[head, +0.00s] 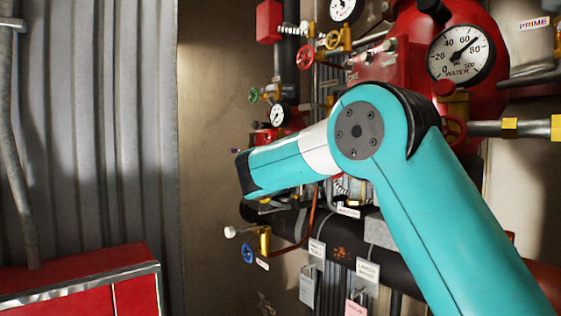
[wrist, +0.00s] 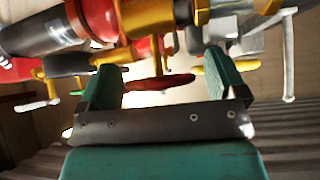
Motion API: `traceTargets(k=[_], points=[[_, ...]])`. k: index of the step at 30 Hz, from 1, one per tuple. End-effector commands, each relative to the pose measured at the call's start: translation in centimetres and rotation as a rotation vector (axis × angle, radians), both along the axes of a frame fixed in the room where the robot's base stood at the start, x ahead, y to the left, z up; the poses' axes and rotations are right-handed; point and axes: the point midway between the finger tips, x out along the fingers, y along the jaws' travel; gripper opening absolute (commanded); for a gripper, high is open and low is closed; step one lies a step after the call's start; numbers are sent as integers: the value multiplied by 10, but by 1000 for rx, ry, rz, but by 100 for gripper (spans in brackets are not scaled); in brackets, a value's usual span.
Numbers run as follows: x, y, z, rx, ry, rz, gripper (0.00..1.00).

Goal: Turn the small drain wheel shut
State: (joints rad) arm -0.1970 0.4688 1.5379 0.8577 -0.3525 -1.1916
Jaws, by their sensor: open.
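Several small valve wheels show, and I cannot read which label marks the drain wheel. In the head view, a blue wheel (head: 247,253) sits low on a brass valve. A red wheel (head: 305,57), a yellow wheel (head: 333,40) and a green wheel (head: 254,95) sit higher up. In the wrist view, my gripper (wrist: 162,62) is open with its teal fingers apart. A red wheel (wrist: 160,82), seen nearly edge-on, shows in the gap between the fingers; I cannot tell its distance, and no contact is visible. The head view does not show my fingers.
A large gauge (head: 461,55) sits on the red riser body at the upper right. A dark pipe (head: 385,250) with hanging tags runs below my arm. A red cabinet (head: 80,283) stands at the lower left, before a corrugated wall (head: 95,120). Pipes crowd the wrist view's top.

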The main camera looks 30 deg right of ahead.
Motion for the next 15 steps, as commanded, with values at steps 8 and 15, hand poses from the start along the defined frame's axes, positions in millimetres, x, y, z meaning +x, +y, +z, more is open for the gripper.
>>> traceTargets(k=[8,15], points=[[0,0,0,0,0,0,83],[0,0,0,1,1,0,41]])
